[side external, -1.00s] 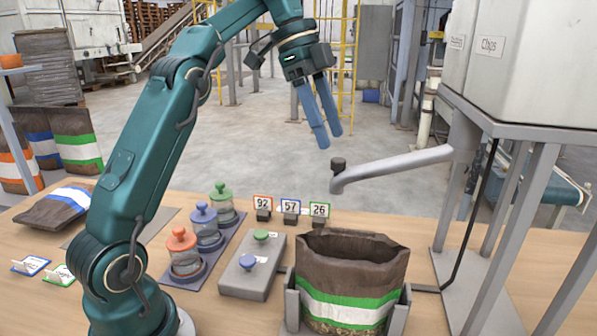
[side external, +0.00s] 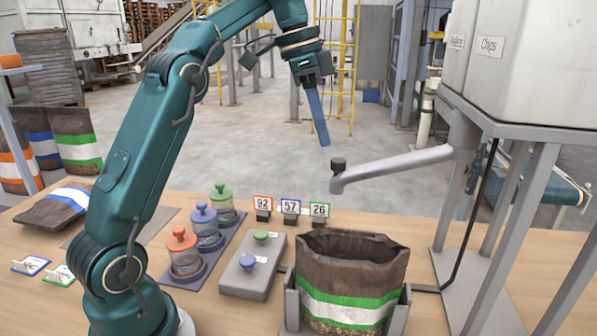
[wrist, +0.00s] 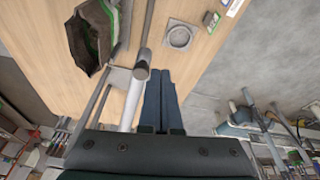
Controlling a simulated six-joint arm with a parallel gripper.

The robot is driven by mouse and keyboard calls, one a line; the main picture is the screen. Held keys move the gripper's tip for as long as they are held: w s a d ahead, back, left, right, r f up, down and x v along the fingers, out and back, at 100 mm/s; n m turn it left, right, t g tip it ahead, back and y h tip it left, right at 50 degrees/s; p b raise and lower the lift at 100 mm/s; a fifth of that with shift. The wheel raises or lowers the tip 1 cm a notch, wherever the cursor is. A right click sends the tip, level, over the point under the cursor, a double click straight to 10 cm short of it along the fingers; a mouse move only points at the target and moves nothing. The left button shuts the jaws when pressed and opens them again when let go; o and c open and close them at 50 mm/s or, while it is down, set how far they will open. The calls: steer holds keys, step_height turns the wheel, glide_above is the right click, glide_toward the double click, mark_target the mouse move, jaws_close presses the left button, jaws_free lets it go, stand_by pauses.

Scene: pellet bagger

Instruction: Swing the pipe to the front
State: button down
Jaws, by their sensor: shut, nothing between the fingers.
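The pipe (side external: 395,167) is a grey swivel spout that reaches left from the hopper's outlet, with a dark knob (side external: 338,164) on top of its free end. Its free end hangs behind and above the open bag. In the wrist view the pipe (wrist: 134,98) runs beside my fingers, with the knob (wrist: 141,71) close to the fingertips. My gripper (side external: 324,142) is shut and empty, its blue fingers pointing down just above and left of the knob. It also shows in the wrist view (wrist: 158,72). I cannot tell whether the fingers touch the pipe.
An open brown bag (side external: 350,262) with a green stripe stands in a grey holder (side external: 397,320). A button box (side external: 252,268), number cards (side external: 291,206) and lidded jars (side external: 206,228) stand to its left. The hopper (side external: 510,60) and its frame stand at right.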

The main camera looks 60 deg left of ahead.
steer(key=s+d+r+t+y, duration=0.3)
steer(key=s+d+r+t, duration=0.2)
steer(key=s+d, duration=0.55)
glide_toward(343, 177)
step_height(343, 177, down, 3)
steer(key=d, duration=0.3)
steer(key=shift+w+a+f, duration=0.25)
steer(key=shift+w+a, duration=0.5)
steer(key=shift+a, duration=0.05)
steer(key=shift+w+a+f, duration=0.25)
steer(key=shift+w+a, duration=0.45)
steer(key=shift+a, duration=0.05)
steer(key=shift+a, duration=0.1)
